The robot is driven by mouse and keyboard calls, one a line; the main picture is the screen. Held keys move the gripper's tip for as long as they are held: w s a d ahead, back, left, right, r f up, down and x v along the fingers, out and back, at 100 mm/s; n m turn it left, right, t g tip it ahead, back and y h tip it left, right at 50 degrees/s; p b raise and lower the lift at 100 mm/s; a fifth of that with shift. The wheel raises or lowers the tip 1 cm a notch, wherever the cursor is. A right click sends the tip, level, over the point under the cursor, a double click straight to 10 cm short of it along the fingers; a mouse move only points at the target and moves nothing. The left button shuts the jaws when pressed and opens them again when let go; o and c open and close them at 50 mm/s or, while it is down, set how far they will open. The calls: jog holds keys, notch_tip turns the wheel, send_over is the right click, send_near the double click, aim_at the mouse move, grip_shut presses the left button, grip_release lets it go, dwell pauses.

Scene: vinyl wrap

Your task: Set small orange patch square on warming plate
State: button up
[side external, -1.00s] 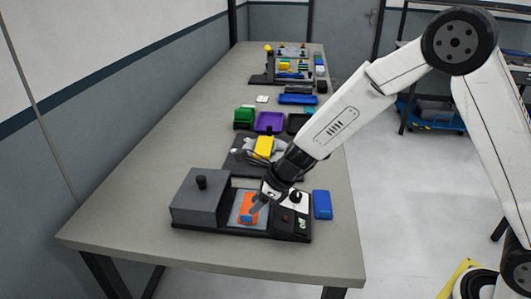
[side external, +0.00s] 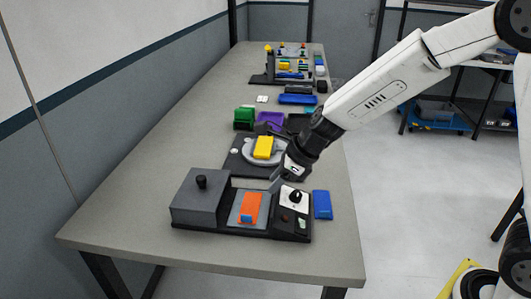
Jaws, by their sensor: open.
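The small orange patch (side external: 251,207) lies on the light warming plate (side external: 236,219) of the dark heater unit. A bit of blue shows at its lower left edge. The patch looks roughly lined up with the plate, with a slight slant in this view. My gripper (side external: 274,184) is up and to the right of the patch, apart from it, near the unit's white dial panel. It is open and holds nothing that I can see. Its fingertips are small and partly hard to make out here.
A grey box lid with a black knob (side external: 199,195) stands left of the plate. A white panel with a black dial (side external: 295,196) and a blue block (side external: 322,204) are at right. Behind are a yellow block (side external: 263,147) on a round fixture, green and purple bins (side external: 270,119). The front table is clear.

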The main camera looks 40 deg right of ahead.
dwell(0.5)
jog(key=s+d+f+n+h, duration=0.1)
jog(key=s+d+n, duration=0.2)
jog(key=n, duration=0.6)
jog(key=s+d+f+n+g+h, duration=0.1)
jog(key=s+d+n, duration=0.3)
jog(key=s+n, duration=0.4)
jog(key=s+d+f+n+g+h, duration=0.1)
jog(key=s+n, duration=0.4)
jog(key=n, duration=0.5)
jog(key=shift+s+d+f+h, duration=0.35)
jog(key=shift+d+h, duration=0.45)
jog(key=shift+d, duration=0.45)
jog(key=shift+w, duration=0.1)
